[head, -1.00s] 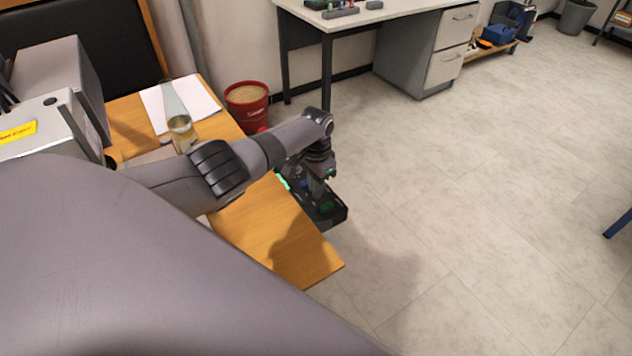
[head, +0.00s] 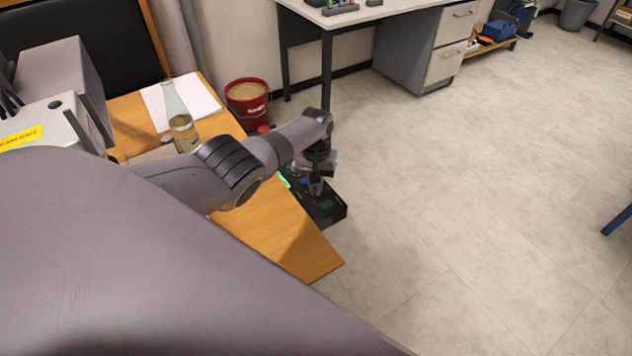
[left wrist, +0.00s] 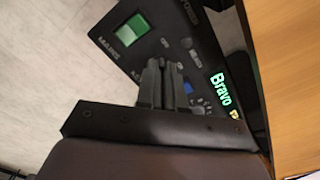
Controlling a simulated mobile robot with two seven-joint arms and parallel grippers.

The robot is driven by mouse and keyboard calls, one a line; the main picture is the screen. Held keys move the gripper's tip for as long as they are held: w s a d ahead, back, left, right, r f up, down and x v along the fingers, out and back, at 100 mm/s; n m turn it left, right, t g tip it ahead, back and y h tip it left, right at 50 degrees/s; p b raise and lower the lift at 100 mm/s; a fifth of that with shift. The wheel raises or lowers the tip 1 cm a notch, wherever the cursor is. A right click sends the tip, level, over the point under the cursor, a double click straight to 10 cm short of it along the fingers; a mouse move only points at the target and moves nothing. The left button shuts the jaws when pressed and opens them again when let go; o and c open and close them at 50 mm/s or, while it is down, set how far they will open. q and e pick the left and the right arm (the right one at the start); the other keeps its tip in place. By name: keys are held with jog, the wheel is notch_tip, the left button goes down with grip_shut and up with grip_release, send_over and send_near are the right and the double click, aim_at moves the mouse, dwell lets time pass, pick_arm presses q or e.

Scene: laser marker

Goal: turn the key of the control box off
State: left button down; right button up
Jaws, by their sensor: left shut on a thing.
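The black control box (head: 328,207) sits at the right edge of the wooden table, with a small green screen and green lit letters. In the left wrist view its dark panel (left wrist: 113,52) carries a green display (left wrist: 132,30), a blue button (left wrist: 188,88) and glowing lettering that reads "Bravo". My left gripper (head: 316,188) points down over the box. In the left wrist view its two fingers (left wrist: 164,66) are close together at the panel, shut on the key, which they hide. Which way the key is turned cannot be seen. My right gripper is not in view.
The wooden table (head: 285,240) has a bottle (head: 180,125) and white paper (head: 200,98) at the back. A grey machine with a yellow label (head: 20,138) stands at left. A red bucket (head: 247,105) is behind the table. The floor at right is open.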

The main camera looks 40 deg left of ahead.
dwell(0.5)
pick_arm(q)
jog(key=c, duration=1.3)
grip_release()
jog(key=shift+o, duration=0.2)
notch_tip(320, 180, up, 6)
jog(key=p, duration=0.3)
jog(key=shift+p, duration=0.4)
jog(key=shift+r, duration=0.6)
